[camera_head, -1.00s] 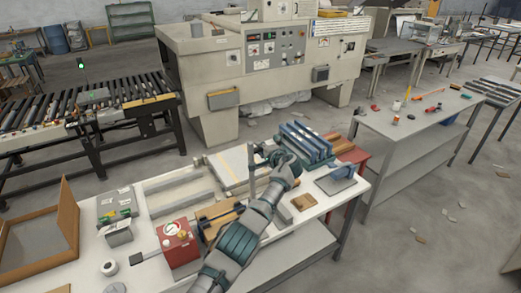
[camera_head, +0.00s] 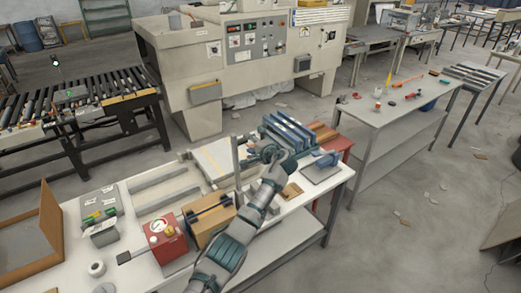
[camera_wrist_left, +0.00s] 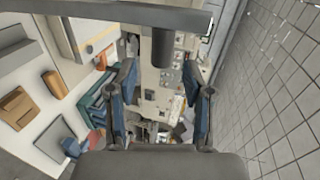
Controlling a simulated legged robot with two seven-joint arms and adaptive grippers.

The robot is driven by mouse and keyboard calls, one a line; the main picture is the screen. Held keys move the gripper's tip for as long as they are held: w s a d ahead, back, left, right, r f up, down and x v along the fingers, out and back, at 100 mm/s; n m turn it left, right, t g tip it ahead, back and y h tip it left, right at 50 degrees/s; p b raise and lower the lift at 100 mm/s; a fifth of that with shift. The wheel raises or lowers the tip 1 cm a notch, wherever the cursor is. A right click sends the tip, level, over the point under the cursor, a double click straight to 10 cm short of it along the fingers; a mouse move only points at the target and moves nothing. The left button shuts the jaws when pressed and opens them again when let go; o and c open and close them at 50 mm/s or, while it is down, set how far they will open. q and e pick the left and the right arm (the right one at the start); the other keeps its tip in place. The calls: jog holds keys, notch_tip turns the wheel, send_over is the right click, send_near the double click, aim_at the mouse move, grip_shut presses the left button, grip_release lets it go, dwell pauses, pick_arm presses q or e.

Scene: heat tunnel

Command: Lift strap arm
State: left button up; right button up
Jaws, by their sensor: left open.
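A thin grey upright post (camera_head: 236,158), which may be the strap arm, rises from the white bench behind a cardboard box (camera_head: 205,228) with a dark bar across its top. My left gripper (camera_head: 272,152) is over the bench, just right of the post, in front of the blue rack. In the left wrist view the gripper (camera_wrist_left: 161,92) has its two fingers spread apart with nothing held between them. A dark upright bar (camera_wrist_left: 162,47) shows beyond the fingertips, joined to a crossbar (camera_wrist_left: 120,11) at the top. I cannot tell whether the gripper touches it. My right gripper is not in view.
A blue rack (camera_head: 293,133) and a grey plate with a blue handle (camera_head: 322,170) lie right of my gripper. A red box with a dial (camera_head: 165,240) sits left of the cardboard box. The big beige machine (camera_head: 250,60) stands behind the bench.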

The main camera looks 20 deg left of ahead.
pick_arm(q)
jog(key=v, duration=0.7)
jog(key=shift+d, duration=0.2)
